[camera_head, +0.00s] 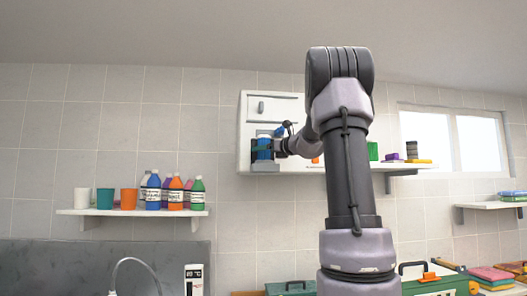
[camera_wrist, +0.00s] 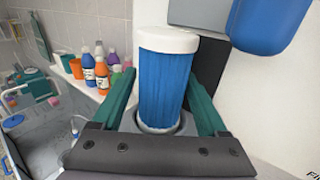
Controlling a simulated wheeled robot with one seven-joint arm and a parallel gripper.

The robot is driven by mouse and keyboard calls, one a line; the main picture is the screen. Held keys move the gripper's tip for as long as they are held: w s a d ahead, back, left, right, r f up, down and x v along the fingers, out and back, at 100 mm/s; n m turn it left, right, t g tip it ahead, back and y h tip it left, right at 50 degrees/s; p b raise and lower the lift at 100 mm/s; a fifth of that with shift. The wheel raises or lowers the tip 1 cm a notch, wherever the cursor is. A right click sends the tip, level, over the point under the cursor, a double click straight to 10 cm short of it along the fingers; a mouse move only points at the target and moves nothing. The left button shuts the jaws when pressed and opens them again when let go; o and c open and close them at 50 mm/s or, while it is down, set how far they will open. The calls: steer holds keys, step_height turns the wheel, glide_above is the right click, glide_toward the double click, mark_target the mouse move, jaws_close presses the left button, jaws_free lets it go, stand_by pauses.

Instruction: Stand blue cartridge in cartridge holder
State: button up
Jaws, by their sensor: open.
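The blue cartridge (camera_wrist: 166,80), ribbed with a white cap, stands upright between the two green fingers of my gripper (camera_wrist: 165,110) in the wrist view. Gaps show between the fingers and the cartridge, so the gripper is open around it. The cartridge's foot sits in a grey round cup of the cartridge holder (camera_wrist: 186,124). In the head view the cartridge (camera_head: 264,148) is small, above the grey holder (camera_head: 265,167) at the white cabinet's lower left, with my gripper (camera_head: 268,148) at it.
A white wall cabinet (camera_head: 258,107) is right behind the holder. A blue rounded housing (camera_wrist: 262,22) hangs close at upper right in the wrist view. A shelf (camera_head: 130,212) with several bottles and cups is at left, above a sink area (camera_wrist: 50,130).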

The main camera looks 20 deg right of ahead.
steer(key=v, duration=1)
steer(key=shift+s, duration=0.4)
steer(key=s+a+f+n+g, duration=0.2)
steer(key=s+a+f+n, duration=0.2)
steer(key=a, duration=0.2)
steer(key=s+a+f+n+g+y, duration=0.1)
steer(key=s+a+f+n+g, duration=0.1)
steer(key=s+a+f+n, duration=0.3)
steer(key=s+a+f+n+g, duration=0.2)
steer(key=a+n+g, duration=0.1)
steer(key=a, duration=0.3)
steer(key=s+a+f+n+g+h, duration=0.1)
steer(key=s+a+f+n+h, duration=0.1)
steer(key=s+f+n, duration=0.4)
steer(key=s+a+f+n+g+h, duration=0.2)
steer(key=s+f+n, duration=0.5)
steer(key=s+n, duration=0.2)
steer(key=shift+s+n+h, duration=0.3)
steer(key=shift+s+n, duration=0.05)
steer(key=shift+n, duration=0.35)
